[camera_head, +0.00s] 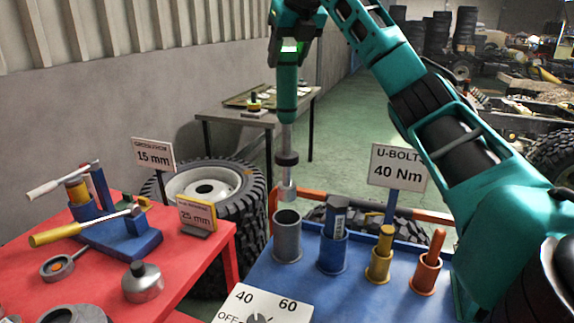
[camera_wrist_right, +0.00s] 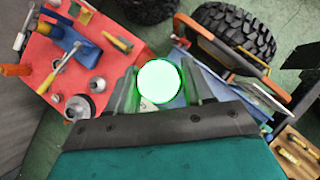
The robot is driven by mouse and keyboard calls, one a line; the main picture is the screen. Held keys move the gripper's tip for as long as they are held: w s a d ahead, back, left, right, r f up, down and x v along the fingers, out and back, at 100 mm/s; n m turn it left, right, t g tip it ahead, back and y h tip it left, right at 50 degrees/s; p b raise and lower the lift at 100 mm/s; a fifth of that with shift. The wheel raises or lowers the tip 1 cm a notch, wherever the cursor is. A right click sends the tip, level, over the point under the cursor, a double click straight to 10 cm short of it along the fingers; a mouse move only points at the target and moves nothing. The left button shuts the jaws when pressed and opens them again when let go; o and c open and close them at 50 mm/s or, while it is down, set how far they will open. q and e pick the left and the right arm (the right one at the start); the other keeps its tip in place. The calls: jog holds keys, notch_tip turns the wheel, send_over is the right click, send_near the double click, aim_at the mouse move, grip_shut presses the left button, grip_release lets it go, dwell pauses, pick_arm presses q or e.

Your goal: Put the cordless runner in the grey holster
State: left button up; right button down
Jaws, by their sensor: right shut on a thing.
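My right gripper (camera_head: 290,38) is shut on the cordless runner (camera_head: 287,92), a teal body with a long grey shaft and black collar. The runner hangs nearly upright. Its socket tip appears just above the open mouth of the grey holster (camera_head: 287,242), with a small gap; the exact depth alignment is hard to tell. The grey holster stands at the left of the blue bench and looks empty. In the right wrist view the runner's glowing green end (camera_wrist_right: 159,82) sits between the fingers, and the grey holster is hidden. My left gripper is not in view.
Right of the grey holster stand a blue holster (camera_head: 333,256), a yellow one (camera_head: 379,266) and an orange one (camera_head: 425,276), each holding something. A "40 Nm" sign (camera_head: 399,167) stands behind. A dial panel (camera_head: 262,307) lies in front. A red table (camera_head: 187,262) with tools is at left.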

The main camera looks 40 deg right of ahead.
aim_at(289, 134)
notch_tip(289, 134, down, 13)
jog(key=b, duration=0.2)
jog(key=shift+f+b, duration=0.15)
jog(key=shift+b, duration=0.2)
jog(key=shift+f+b, duration=0.35)
jog(key=shift+f, duration=2.15)
jog(key=c, duration=0.9)
grip_release()
jog(key=shift+f, duration=0.2)
jog(key=o, duration=0.5)
jog(key=shift+c, duration=0.2)
jog(key=shift+r, duration=0.15)
